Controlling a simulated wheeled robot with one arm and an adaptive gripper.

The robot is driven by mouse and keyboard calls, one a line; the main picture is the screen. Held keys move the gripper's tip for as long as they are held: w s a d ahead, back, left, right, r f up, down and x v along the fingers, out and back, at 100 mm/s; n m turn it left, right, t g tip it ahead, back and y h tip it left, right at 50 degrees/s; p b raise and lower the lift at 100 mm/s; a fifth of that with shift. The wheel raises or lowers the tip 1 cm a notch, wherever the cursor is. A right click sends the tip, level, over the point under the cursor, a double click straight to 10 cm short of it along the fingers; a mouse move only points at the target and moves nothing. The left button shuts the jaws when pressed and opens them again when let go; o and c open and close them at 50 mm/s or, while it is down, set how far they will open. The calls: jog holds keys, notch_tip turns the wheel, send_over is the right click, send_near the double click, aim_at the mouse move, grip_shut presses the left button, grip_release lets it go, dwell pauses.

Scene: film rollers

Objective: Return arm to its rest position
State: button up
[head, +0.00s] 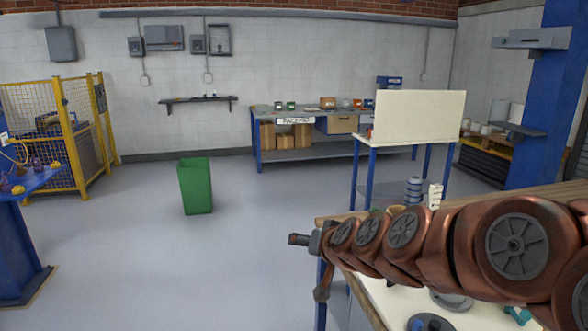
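My copper-coloured arm reaches in from the right edge of the head view, stretched out to the left over the near workbench (375,296). My gripper (307,266) is at its left end, just past the bench's left edge. Its two dark fingers are spread apart, one pointing left and one pointing down, with nothing seen between them. A stack of grey-blue rollers (413,190) and a white ribbed piece (435,196) stand behind the arm. The arm hides much of the bench top.
A green bin (195,186) stands on open floor at the left. A yellow fence (68,135) and a blue stand (18,235) are at far left. A table with a cream panel (420,115) stands behind the arm; a packing bench (300,120) is at the back wall.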

jog(key=s+d+f+g+h, duration=0.1)
jog(key=s+d+f+g, duration=0.2)
jog(key=s, duration=1)
jog(key=s+d+f+g+h+p, duration=0.1)
jog(key=s+d+g, duration=0.4)
jog(key=s, duration=0.8)
jog(key=s+d+f+g+h+p, duration=0.1)
jog(key=s+d+f+g, duration=0.3)
jog(key=s, duration=1)
jog(key=d+f+h, duration=0.1)
jog(key=d, duration=0.1)
jog(key=shift+d+n+g+h, duration=0.3)
jog(key=shift+h, duration=0.1)
